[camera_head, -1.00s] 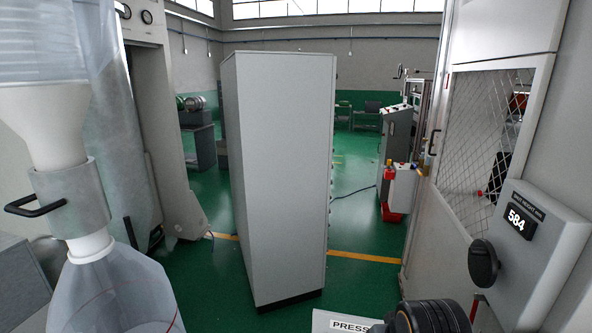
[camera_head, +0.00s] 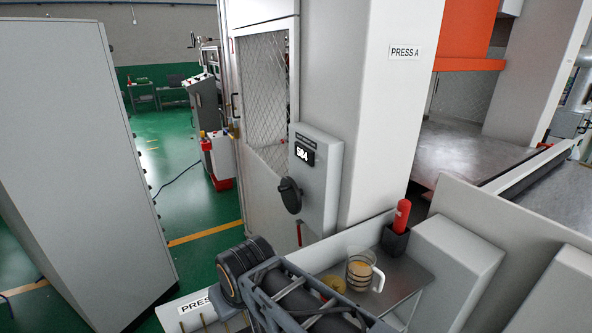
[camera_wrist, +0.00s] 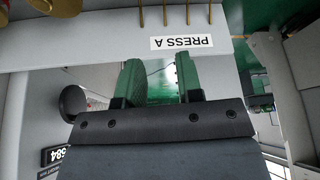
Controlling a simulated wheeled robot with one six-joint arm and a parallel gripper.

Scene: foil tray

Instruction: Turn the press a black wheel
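The black wheel (camera_head: 290,195) is a round dark handwheel on the left side of a grey box (camera_head: 324,185) whose display reads 584. The box is fixed to the pale press column (camera_head: 385,110), labelled PRESS A. In the wrist view, which looks upside down, the black wheel (camera_wrist: 74,102) is at the left, beside the 584 display. My gripper (camera_wrist: 159,68) shows there with two green fingers apart and nothing between them. It is clear of the wheel. In the head view my arm shows at the bottom, but the fingers cannot be made out.
A small metal shelf (camera_head: 408,278) below the wheel box holds a glass mug (camera_head: 361,270) and a dark holder (camera_head: 395,240) with a red item. A tall grey cabinet (camera_head: 75,150) stands at the left. Green floor (camera_head: 205,215) lies open between cabinet and press.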

